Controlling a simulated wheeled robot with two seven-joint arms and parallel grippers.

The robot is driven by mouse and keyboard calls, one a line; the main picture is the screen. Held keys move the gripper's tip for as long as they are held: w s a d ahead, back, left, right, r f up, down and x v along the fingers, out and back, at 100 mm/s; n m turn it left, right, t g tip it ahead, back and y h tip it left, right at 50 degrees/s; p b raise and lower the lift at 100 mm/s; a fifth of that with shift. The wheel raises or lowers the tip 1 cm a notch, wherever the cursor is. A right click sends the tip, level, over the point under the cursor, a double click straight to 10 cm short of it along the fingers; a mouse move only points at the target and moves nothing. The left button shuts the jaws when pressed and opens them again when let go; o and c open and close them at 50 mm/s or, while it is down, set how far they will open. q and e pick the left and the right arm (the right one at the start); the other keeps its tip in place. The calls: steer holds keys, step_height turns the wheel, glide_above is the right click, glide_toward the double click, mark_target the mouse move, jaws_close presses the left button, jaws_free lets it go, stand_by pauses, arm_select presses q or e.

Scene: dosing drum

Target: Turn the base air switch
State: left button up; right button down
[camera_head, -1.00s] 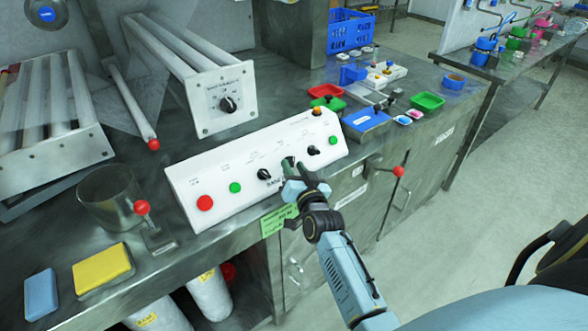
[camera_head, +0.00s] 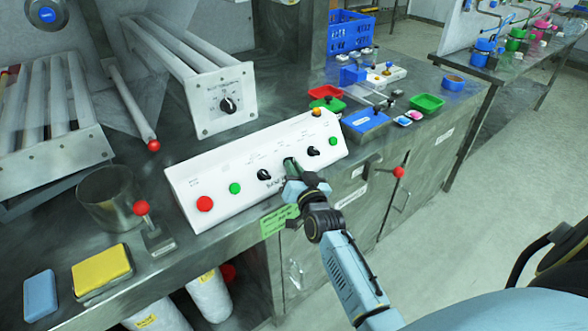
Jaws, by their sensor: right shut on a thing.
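A white sloped control panel (camera_head: 232,163) stands on the steel bench. It carries black rotary knobs, a red button and green buttons. My right gripper (camera_head: 291,168) is at the middle of the panel, shut on a knob there, the base air switch. The fingers hide the switch, so its pointer cannot be seen. Part of a label shows just left of the fingers, and its words are hard to read. My left gripper is not in view.
Free black knobs sit left (camera_head: 264,147) and right (camera_head: 313,152) of the gripper, close by. A red-topped lever (camera_head: 141,208) and a metal beaker (camera_head: 108,198) stand left of the panel. Small trays, such as a green tray (camera_head: 427,102), lie to the right.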

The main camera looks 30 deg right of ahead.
steer(key=n+y, duration=0.1)
steer(key=n, duration=0.1)
steer(key=n+y+b, duration=0.1)
steer(key=n+y, duration=0.1)
steer(key=n, duration=0.1)
steer(key=d+n+t+y, duration=0.1)
steer(key=n+y, duration=0.1)
steer(key=shift+f+n+b, duration=0.1)
steer(key=shift+n+b, duration=0.2)
steer(key=shift+n, duration=0.1)
steer(key=n+y, duration=0.2)
steer(key=shift+d+n, duration=0.15)
steer(key=shift+n, duration=0.15)
steer(key=n+g+y, duration=0.1)
steer(key=n+y, duration=0.1)
steer(key=n, duration=0.1)
steer(key=shift+d+b, duration=0.1)
steer(key=shift+b, duration=0.2)
steer(key=shift+w+d+n+g+y, duration=0.1)
steer(key=shift+n+g+y, duration=0.3)
steer(key=shift+n+y, duration=0.55)
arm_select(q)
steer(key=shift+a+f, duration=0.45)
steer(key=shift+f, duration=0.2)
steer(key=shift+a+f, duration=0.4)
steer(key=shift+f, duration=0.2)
arm_select(e)
steer(key=shift+n, duration=0.55)
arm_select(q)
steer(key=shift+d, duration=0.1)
